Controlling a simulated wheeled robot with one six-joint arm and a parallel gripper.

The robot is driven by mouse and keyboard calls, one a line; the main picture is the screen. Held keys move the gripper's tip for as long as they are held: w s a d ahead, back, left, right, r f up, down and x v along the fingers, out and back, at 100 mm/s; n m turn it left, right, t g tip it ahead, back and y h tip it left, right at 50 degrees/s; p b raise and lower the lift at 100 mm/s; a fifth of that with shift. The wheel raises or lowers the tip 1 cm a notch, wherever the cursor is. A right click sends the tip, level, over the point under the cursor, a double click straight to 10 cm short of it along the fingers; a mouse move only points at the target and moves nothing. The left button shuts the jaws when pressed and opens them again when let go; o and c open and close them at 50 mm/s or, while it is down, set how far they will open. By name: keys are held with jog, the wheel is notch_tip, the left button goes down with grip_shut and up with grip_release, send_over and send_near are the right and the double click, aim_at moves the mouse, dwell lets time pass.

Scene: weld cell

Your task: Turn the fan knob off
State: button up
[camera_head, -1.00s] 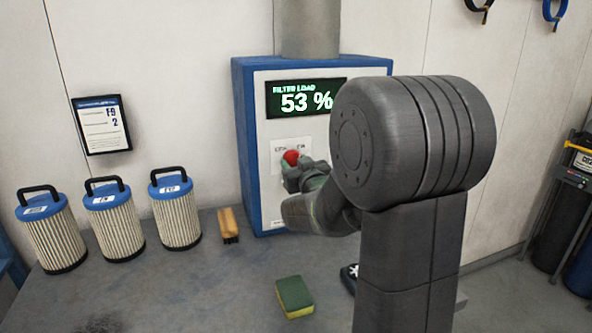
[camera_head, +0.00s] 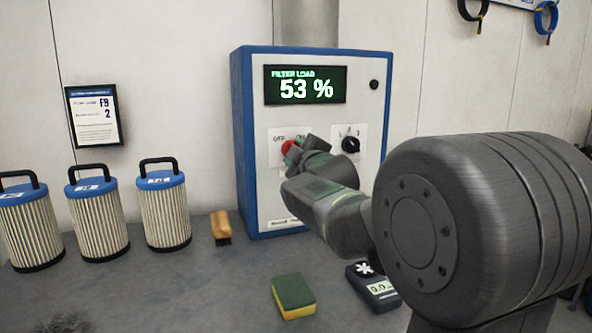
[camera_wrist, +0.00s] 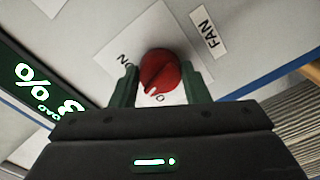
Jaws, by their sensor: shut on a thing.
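The red fan knob (camera_head: 287,147) is on the front of the blue-and-white filter cabinet (camera_head: 237,150). It also shows in the wrist view (camera_wrist: 160,68), beside a FAN label (camera_wrist: 208,33). A light pointer mark on the knob faces down in the wrist view, toward a partly hidden label starting with "O"; an "ON" label is at its upper left. My gripper (camera_wrist: 161,84) has one finger on each side of the knob and is shut on it. In the head view my gripper (camera_head: 296,155) covers part of the knob and its plate.
A black knob (camera_head: 350,145) sits right of the fan knob, under a display (camera_head: 305,85) reading 53 %. Several filter cartridges (camera_head: 165,215), a brush (camera_head: 220,227), a sponge (camera_head: 293,296) and a small meter (camera_head: 374,287) stand or lie on the bench.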

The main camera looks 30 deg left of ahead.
jog(key=shift+n+b, duration=1.85)
jog(key=shift+n, duration=1.25)
jog(key=o, duration=1)
jog(key=shift+p+v, duration=1.05)
jog(key=shift+v, duration=5.85)
jog(key=shift+w+a, duration=0.1)
jog(key=shift+w, duration=0.05)
